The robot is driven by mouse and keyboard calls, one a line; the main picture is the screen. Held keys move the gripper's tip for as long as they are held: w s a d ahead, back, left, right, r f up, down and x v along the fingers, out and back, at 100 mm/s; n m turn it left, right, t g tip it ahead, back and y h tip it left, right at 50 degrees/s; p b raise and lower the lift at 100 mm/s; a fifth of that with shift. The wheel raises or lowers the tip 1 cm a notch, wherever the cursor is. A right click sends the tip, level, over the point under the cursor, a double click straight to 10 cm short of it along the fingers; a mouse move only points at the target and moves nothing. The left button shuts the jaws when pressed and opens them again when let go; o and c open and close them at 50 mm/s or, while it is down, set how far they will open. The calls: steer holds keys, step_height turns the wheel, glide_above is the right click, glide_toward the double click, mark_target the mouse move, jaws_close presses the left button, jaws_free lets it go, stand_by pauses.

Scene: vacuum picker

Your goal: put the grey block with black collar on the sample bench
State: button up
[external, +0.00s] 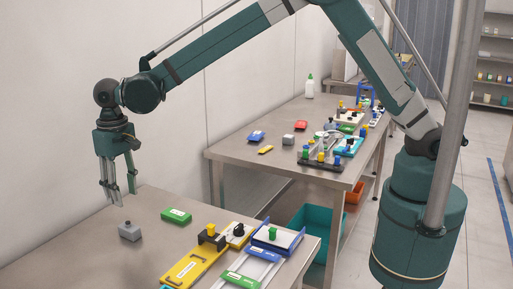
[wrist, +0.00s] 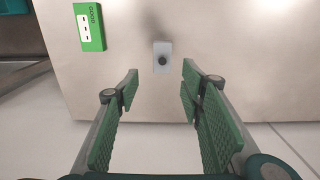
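The grey block with black collar (external: 130,231) stands upright on the near steel bench (external: 60,255), toward its left side. In the wrist view the block (wrist: 163,58) shows from above, with a dark round top, ahead of the gap between my fingers. My gripper (external: 120,197) points down above the near bench's back edge, beyond and above the block. Its fingers are apart in the wrist view (wrist: 160,84), with nothing between them, and do not touch the block. Which bench is the sample bench cannot be told from any readable label.
A green labelled block (external: 176,216) lies right of the grey block. Yellow (external: 190,268) and blue (external: 278,238) fixtures crowd the near bench's right side. The far bench (external: 232,150) holds another grey block (external: 288,139), red and blue pieces and racks. Its left front is mostly clear.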

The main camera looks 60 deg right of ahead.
steer(key=s+d+r+t, duration=0.1)
steer(key=s+d+r, duration=0.3)
steer(key=d+r, duration=0.45)
steer(key=s+d+r+t+y, duration=0.1)
steer(key=s+d+r, duration=0.35)
steer(key=d, duration=0.75)
steer(key=s+d+r+t, duration=0.1)
steer(key=s+d+r, duration=0.2)
steer(key=d+r, duration=0.65)
steer(key=s+d+t, duration=0.2)
steer(key=s+d, duration=1.1)
steer(key=d, duration=0.1)
steer(key=s+d+f+t, duration=0.1)
steer(key=s+d+f, duration=0.1)
steer(key=s+d, duration=0.2)
steer(key=s+d+f+t+h, duration=0.1)
steer(key=s+d+f, duration=0.1)
steer(key=s+d, duration=0.3)
steer(key=s, duration=0.4)
steer(key=shift+s+d+f, duration=0.15)
steer(key=shift+d+f, duration=0.05)
steer(key=shift+f, duration=0.2)
